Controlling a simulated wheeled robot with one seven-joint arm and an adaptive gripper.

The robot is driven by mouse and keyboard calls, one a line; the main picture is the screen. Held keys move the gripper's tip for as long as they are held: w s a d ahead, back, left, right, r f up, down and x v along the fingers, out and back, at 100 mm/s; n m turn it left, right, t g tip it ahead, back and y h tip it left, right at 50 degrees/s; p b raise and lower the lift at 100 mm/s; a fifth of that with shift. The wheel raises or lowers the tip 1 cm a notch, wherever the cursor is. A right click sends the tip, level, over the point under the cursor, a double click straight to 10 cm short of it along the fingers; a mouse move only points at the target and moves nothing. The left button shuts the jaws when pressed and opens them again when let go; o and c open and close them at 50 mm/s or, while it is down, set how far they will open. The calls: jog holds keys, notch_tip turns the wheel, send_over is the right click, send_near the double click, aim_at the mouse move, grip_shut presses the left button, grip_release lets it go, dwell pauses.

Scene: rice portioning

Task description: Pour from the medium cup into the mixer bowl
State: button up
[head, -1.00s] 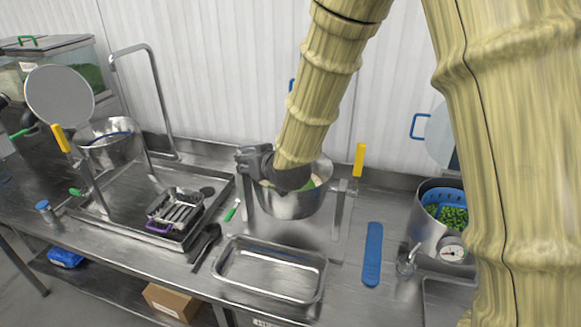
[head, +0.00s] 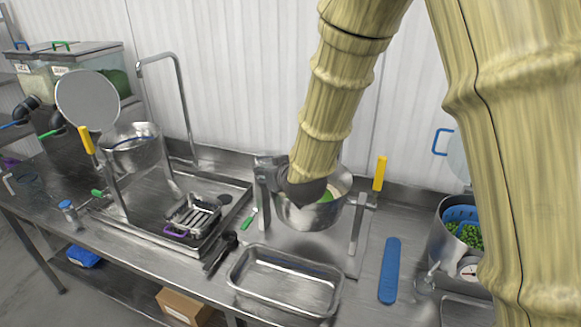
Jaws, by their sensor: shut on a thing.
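The mixer bowl (head: 312,217) is a steel bowl held in a stand on the counter, with something pale and green inside. My gripper (head: 288,184) is at the bowl's left rim, mostly hidden behind my own wrist. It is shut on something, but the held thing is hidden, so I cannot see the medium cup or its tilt.
A steel tray (head: 284,305) lies in front of the bowl. A blue strip (head: 389,270) lies to its right. A pot with green peas (head: 465,236) stands at the far right. A second bowl (head: 133,156) and a sink tray with a rack (head: 190,219) are on the left.

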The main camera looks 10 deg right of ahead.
jog(key=s+a+r, duration=0.1)
jog(key=s+r, duration=0.2)
jog(key=s, duration=0.9)
jog(key=shift+a+p, duration=0.4)
dwell(0.3)
jog(key=shift+w, duration=0.1)
